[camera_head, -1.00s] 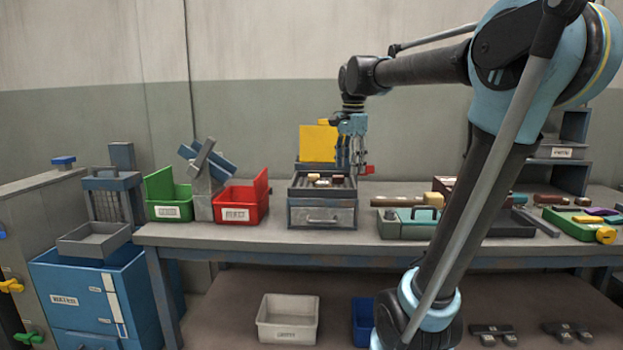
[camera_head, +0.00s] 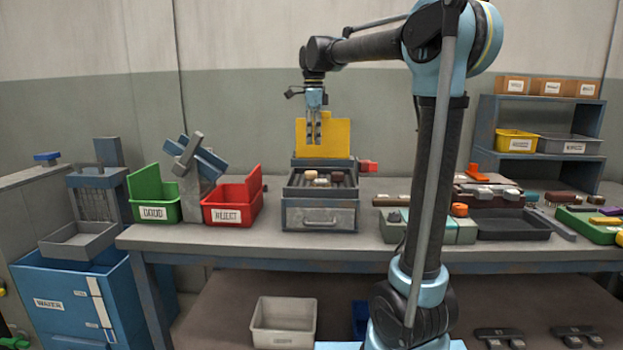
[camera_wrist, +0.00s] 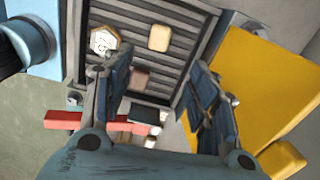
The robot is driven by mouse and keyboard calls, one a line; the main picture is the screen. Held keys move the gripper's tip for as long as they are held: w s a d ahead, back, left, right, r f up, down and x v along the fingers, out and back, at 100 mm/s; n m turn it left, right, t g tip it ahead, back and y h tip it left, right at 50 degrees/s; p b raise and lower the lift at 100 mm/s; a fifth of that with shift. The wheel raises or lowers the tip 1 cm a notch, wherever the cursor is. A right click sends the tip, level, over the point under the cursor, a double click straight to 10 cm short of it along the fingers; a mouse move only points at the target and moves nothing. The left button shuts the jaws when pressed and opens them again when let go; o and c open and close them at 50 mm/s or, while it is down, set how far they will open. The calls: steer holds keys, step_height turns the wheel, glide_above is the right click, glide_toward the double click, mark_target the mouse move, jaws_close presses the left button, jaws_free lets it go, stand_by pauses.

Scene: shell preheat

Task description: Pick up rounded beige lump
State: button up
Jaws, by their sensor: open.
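The rounded beige lump (camera_head: 309,175) lies at the back left of the slatted tray on top of a grey drawer box (camera_head: 320,217). In the wrist view the beige lump (camera_wrist: 159,38) lies on the dark slats, beyond my fingertips. A pale many-sided lump (camera_wrist: 103,40) and a pinkish-brown lump (camera_wrist: 139,79) lie near it. My gripper (camera_head: 313,140) hangs above the tray, fingers down, in front of the yellow panel. It is open and empty. In the wrist view my gripper (camera_wrist: 158,70) has its two fingers wide apart, touching no lump.
The yellow panel (camera_head: 338,137) stands upright at the tray's back. A red handle (camera_head: 368,167) juts out at its right. Green (camera_head: 153,196) and red (camera_head: 232,203) bins stand to the left. Cases and trays fill the bench's right side.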

glide_above(311, 171)
steer(key=f, duration=0.7)
steer(key=shift+s+d+f, duration=0.15)
steer(key=shift+d, duration=0.2)
steer(key=f, duration=0.4)
steer(key=shift+a, duration=0.4)
steer(key=shift+f, duration=0.7)
steer(key=shift+c, duration=0.3)
steer(key=c, duration=1.1)
